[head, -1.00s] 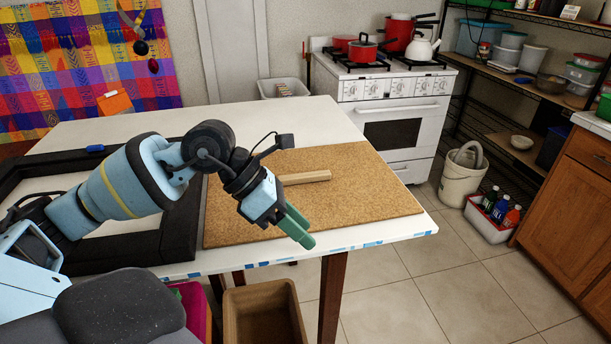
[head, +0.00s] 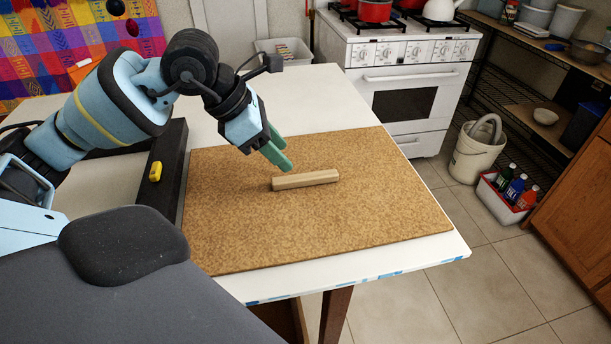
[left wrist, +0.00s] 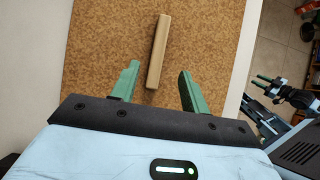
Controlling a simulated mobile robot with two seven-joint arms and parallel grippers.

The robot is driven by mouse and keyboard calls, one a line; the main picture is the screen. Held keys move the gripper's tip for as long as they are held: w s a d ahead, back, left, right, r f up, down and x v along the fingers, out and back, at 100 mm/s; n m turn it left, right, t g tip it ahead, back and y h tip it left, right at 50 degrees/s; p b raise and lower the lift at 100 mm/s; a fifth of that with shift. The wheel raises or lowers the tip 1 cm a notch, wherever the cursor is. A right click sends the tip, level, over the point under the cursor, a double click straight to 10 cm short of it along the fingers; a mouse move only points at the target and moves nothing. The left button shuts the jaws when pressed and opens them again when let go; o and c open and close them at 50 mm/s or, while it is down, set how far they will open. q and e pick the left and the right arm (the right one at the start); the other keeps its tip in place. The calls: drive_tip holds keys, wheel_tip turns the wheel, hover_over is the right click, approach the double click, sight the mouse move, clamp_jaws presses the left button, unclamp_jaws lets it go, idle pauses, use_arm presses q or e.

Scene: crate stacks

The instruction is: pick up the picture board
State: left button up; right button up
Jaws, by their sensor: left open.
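A flat brown cork-faced board (head: 330,225), the only board-like thing matching the task, lies on the white table. A pale wooden bar (head: 305,179) sits on its middle; whether it is fixed there I cannot tell. My left gripper (head: 276,157) is open and empty, its green fingers just above and behind the bar's left end. In the left wrist view, the bar (left wrist: 158,50) lies lengthwise ahead, its near end showing between the open fingers (left wrist: 157,86). My right gripper (left wrist: 261,81) shows small at the right edge of that view, off the board; its opening is unclear.
A black frame (head: 172,165) with a yellow piece on it lies left of the board. The white table (head: 350,283) has a bare strip along its front and right edges. A white stove (head: 405,100) stands behind, with a bucket (head: 475,155) on the floor at right.

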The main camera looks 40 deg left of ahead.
sight(305, 175)
use_arm(q)
drive_tip(key=shift+d+f, duration=0.25)
drive_tip(key=shift+a+p+x, duration=0.1)
drive_tip(key=shift+p+x, duration=0.1)
drive_tip(key=shift+x, duration=1.6)
drive_tip(key=shift+a+p+x, duration=0.15)
drive_tip(key=shift+p+x, duration=0.05)
drive_tip(key=shift+x, duration=1.6)
drive_tip(key=shift+w+r, duration=0.1)
drive_tip(key=shift+w, duration=0.1)
clamp_jaws()
